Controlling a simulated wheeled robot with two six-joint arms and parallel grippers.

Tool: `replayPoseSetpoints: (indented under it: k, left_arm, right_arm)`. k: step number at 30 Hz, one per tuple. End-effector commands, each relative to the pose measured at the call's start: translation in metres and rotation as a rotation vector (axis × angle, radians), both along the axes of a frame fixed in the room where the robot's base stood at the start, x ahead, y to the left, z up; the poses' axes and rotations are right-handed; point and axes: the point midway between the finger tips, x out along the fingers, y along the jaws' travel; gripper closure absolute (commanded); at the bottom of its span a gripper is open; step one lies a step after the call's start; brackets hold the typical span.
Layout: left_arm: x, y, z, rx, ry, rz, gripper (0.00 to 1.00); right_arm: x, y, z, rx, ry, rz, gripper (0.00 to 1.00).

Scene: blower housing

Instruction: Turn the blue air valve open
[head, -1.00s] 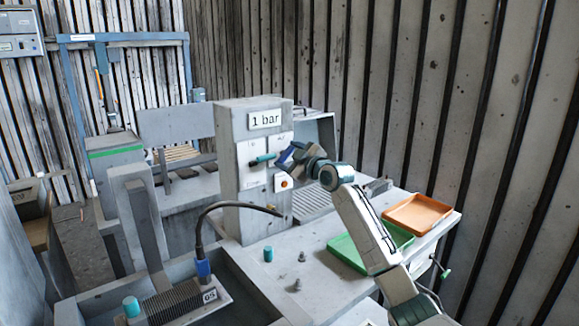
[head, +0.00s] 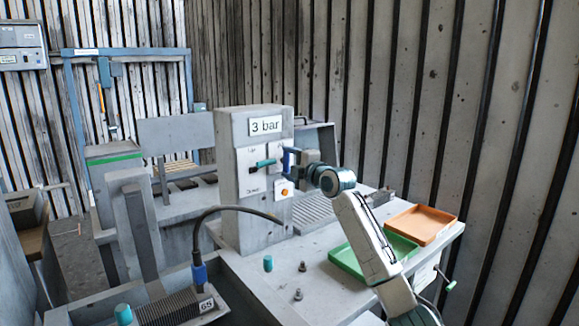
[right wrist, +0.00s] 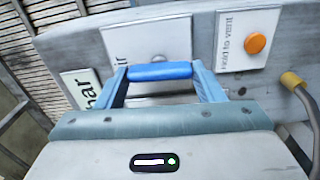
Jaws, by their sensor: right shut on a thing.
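The blue air valve handle (head: 287,160) is on the front of the grey control box (head: 232,210), beside an orange button. It stands roughly upright in the head view. My right gripper (head: 294,158) is at the handle. In the right wrist view the blue bar (right wrist: 160,71) lies between the two fingertips (right wrist: 160,74), which are shut on it. The valve's base is mostly hidden behind the gripper. The display (head: 265,126) on the box reads 3 bar. My left gripper is not in view.
A teal lever (head: 263,163) sticks out left of the valve. A hose (head: 235,209) arches in front of the box. Green (head: 345,262) and orange (head: 421,224) trays lie on the bench at right, near small loose parts.

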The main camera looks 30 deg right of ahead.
Motion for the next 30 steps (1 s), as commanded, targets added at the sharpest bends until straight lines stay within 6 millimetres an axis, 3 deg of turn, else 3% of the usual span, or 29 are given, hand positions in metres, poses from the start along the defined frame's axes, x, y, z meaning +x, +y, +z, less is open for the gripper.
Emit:
replayPoseSetpoints:
  k: [20,21,24,30]
  left_arm:
    - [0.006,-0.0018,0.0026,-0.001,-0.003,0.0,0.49]
    - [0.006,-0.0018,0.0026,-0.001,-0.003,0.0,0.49]
    - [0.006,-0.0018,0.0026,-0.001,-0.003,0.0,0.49]
    - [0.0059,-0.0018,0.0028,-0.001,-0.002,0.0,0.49]
  right_arm:
    - [0.0003,0.0004,-0.0028,-0.067,0.0,0.001,0.61]
    - [0.0003,0.0004,-0.0028,-0.067,0.0,0.001,0.36]
    - [0.0003,0.0003,-0.0026,-0.066,-0.001,0.0,0.17]
    - [0.0001,0.0002,-0.0015,-0.066,-0.003,0.0,0.16]
